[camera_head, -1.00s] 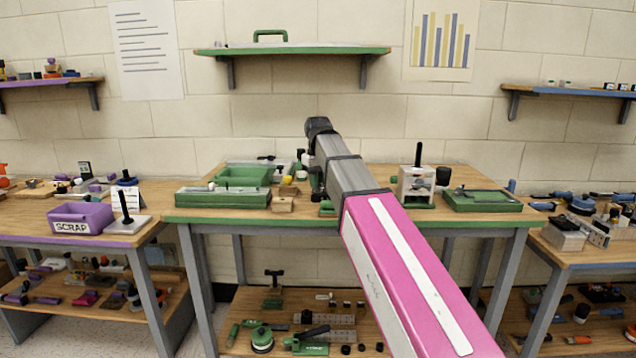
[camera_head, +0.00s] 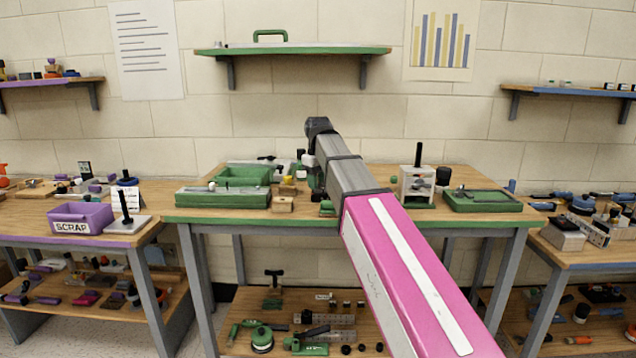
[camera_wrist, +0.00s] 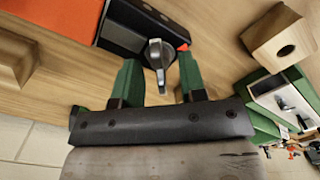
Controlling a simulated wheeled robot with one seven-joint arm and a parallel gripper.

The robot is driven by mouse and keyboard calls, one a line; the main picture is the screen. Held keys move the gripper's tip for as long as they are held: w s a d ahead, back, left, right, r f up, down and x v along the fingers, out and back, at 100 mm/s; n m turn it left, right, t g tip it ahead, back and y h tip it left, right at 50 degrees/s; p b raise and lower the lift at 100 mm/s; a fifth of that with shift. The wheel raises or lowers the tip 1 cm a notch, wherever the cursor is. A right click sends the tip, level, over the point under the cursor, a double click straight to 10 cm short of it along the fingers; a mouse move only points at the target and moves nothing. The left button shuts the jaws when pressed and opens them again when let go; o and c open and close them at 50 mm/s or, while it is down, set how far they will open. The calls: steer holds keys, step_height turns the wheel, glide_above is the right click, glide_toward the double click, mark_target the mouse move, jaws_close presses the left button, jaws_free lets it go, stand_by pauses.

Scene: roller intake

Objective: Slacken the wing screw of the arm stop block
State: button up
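In the wrist view a grey wing screw (camera_wrist: 157,58) stands out from a dark block (camera_wrist: 122,32), which has a red-orange patch at its right corner. This looks like the arm stop block; its upper part is cut off by the picture edge. My gripper (camera_wrist: 159,72) is open, one green finger on each side of the wing screw. Gaps show between the fingers and the wings, so it holds nothing. In the head view my arm reaches over the middle bench and hides the block and screw; my fingers cannot be made out clearly there.
A wooden block with a hole (camera_wrist: 280,42) and a green-and-grey device (camera_wrist: 275,95) lie to the right in the wrist view. On the bench are a green tray (camera_head: 243,177), a low green box (camera_head: 222,197) and a white stand (camera_head: 416,187). A green shelf (camera_head: 293,50) hangs above.

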steer(key=shift+r, duration=3.55)
